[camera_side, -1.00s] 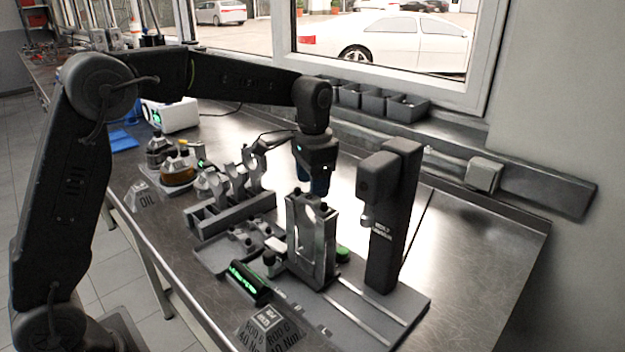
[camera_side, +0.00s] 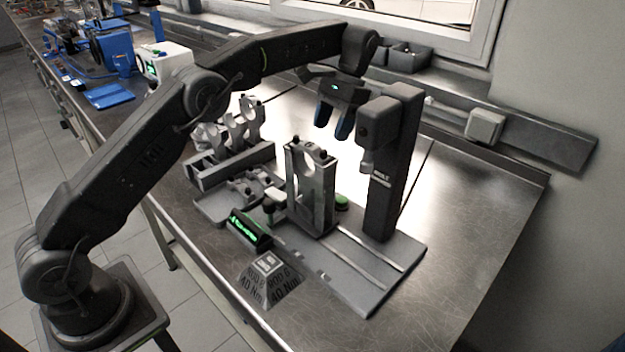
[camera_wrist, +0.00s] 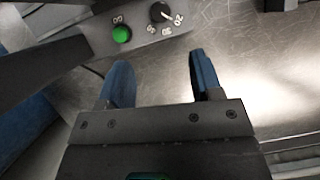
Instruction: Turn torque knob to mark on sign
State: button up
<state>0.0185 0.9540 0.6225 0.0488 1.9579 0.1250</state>
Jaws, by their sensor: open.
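The torque knob (camera_wrist: 158,12) is a small black dial with a white pointer line, at the top of the wrist view. Numbers are printed around it on a grey panel, next to a green button (camera_wrist: 121,34). The green button also shows in the side view (camera_side: 341,201); the knob is not clear there. The sign (camera_side: 268,281) is a grey block on the bench front reading "ROD 6" and "40 Nm". My gripper (camera_side: 334,135) is open and empty, above and behind the rig, apart from the knob. Its two blue fingers (camera_wrist: 160,85) point toward the panel.
The dark upright press column (camera_side: 395,165) stands close to the right of my gripper. A metal rod fixture (camera_side: 311,205) is in front. A green-lit display (camera_side: 249,229), a rack (camera_side: 232,165) and a parts tray (camera_side: 214,213) are left. The bench at right is clear.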

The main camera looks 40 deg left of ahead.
jog(key=x, duration=1.3)
jog(key=shift+f, duration=0.25)
jog(key=c, duration=0.9)
jog(key=shift+m+t+y, duration=0.3)
jog(key=shift+m+y, duration=0.3)
jog(key=shift+m, duration=0.9)
jog(key=o, duration=0.9)
jog(key=v, duration=1.4)
